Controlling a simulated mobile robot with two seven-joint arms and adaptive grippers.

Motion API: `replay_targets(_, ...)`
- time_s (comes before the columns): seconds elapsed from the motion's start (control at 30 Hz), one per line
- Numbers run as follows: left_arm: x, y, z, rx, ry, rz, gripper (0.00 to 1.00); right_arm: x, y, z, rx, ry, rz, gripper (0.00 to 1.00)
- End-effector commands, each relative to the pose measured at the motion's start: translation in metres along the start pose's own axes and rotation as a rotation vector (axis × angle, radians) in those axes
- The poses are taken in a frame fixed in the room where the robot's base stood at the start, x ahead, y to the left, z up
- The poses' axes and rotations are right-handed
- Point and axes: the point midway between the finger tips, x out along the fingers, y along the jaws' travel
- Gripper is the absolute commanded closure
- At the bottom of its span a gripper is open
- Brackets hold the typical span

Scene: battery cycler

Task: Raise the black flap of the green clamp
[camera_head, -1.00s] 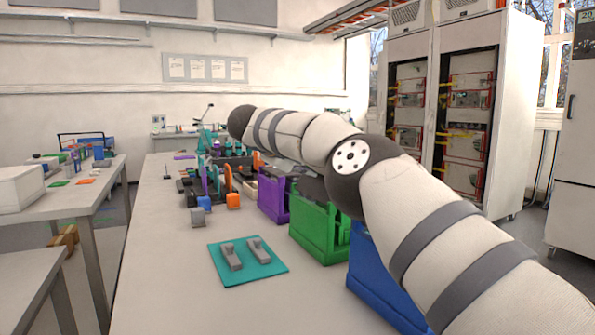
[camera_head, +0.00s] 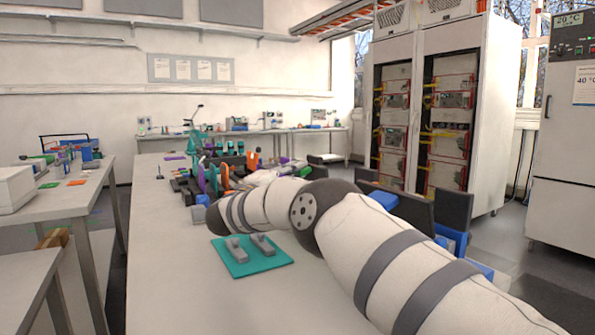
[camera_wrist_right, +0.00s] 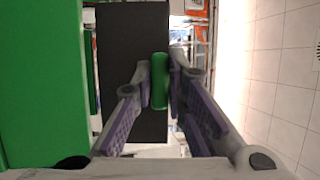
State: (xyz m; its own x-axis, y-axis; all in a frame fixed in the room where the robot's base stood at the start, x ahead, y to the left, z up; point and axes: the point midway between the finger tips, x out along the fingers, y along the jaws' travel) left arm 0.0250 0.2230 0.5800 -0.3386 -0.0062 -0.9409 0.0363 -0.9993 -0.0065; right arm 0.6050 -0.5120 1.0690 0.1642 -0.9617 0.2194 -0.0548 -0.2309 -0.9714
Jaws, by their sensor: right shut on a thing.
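In the right wrist view, the green body of the clamp (camera_wrist_right: 35,85) fills the left side. The black flap (camera_wrist_right: 117,45) stands face-on beyond my fingers. My right gripper (camera_wrist_right: 161,78) is shut on the green handle (camera_wrist_right: 159,92) in front of the flap. In the head view, my right arm hides the green clamp and the gripper. Dark panels (camera_head: 405,207) show upright behind the arm; I cannot tell which one is the green clamp's flap. My left gripper is in no view.
A teal mat (camera_head: 240,270) with two grey pieces lies on the table (camera_head: 165,285) in front of my arm. Blue clamp parts (camera_head: 480,268) show past the arm at right. Several coloured items (camera_head: 215,170) crowd the table's far part. The table's left side is clear.

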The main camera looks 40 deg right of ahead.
Motion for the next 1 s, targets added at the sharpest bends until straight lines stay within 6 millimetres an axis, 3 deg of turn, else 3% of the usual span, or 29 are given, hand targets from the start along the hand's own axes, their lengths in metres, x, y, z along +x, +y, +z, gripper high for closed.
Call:
replay_targets(0.77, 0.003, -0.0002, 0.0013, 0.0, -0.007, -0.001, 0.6, -0.0043, 0.0022, 0.0017, -0.034, 0.001, -0.085, 1.0)
replay_targets(0.8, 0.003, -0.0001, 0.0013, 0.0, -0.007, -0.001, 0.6, -0.0043, 0.0022, 0.0017, -0.034, 0.001, -0.085, 0.8)
replay_targets(0.87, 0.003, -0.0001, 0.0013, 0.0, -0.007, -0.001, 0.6, -0.0043, 0.0024, 0.0016, -0.034, 0.001, -0.085, 0.67)
replay_targets(1.0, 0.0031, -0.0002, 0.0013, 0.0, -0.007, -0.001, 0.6, -0.0043, 0.0027, 0.0016, -0.034, 0.002, -0.084, 0.67)
